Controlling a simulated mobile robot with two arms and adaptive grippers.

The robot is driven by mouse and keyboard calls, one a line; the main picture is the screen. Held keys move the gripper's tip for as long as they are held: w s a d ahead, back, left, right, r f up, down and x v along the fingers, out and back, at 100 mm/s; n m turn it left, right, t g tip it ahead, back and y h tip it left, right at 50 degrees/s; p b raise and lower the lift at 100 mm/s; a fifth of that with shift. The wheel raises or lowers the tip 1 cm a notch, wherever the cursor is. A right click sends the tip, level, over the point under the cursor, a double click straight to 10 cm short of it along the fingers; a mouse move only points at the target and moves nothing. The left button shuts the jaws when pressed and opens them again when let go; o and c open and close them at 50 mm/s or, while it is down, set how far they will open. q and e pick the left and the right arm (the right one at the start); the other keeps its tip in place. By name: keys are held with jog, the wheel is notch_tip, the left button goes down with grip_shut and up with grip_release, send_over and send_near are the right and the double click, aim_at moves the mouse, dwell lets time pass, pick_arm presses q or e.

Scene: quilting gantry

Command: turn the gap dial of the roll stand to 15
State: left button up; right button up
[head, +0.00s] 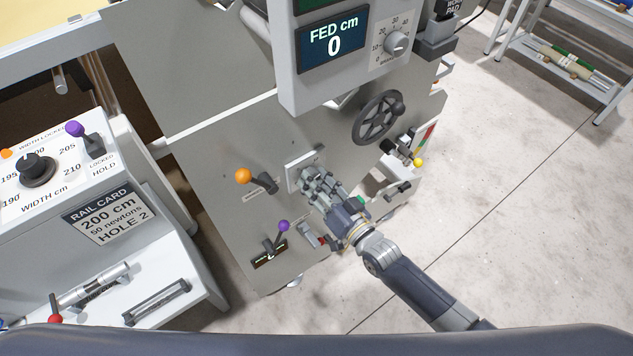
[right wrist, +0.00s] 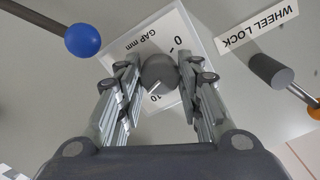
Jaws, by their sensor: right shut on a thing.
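In the right wrist view, the gap dial's dark round knob (right wrist: 158,72) sits on a white plate (right wrist: 178,22) lettered "GAP mm". My right gripper (right wrist: 158,78) is shut on this knob, with a finger pad on each side. The marks 0 and 10 show on the plate; other marks are hidden by the fingers, and I cannot read the knob's setting. In the head view, the dial plate (head: 294,167) is on the grey front panel of the roll stand (head: 220,150). My right gripper (head: 314,182) covers the knob there. My left gripper is not in view.
An orange-knobbed lever (head: 243,175) is left of the dial, and a purple-knobbed lever (head: 283,226) is below it. A handwheel (head: 378,117) is up to the right. A blue ball (right wrist: 83,40) is near the hand in the wrist view. A display (head: 333,42) overhangs above.

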jog(key=m+b, duration=0.2)
jog(key=m, duration=0.7)
jog(key=shift+b, duration=0.4)
jog(key=shift+m, duration=0.3)
jog(key=o, duration=1.1)
jog(key=shift+c, duration=0.2)
jog(key=v, duration=1.2)
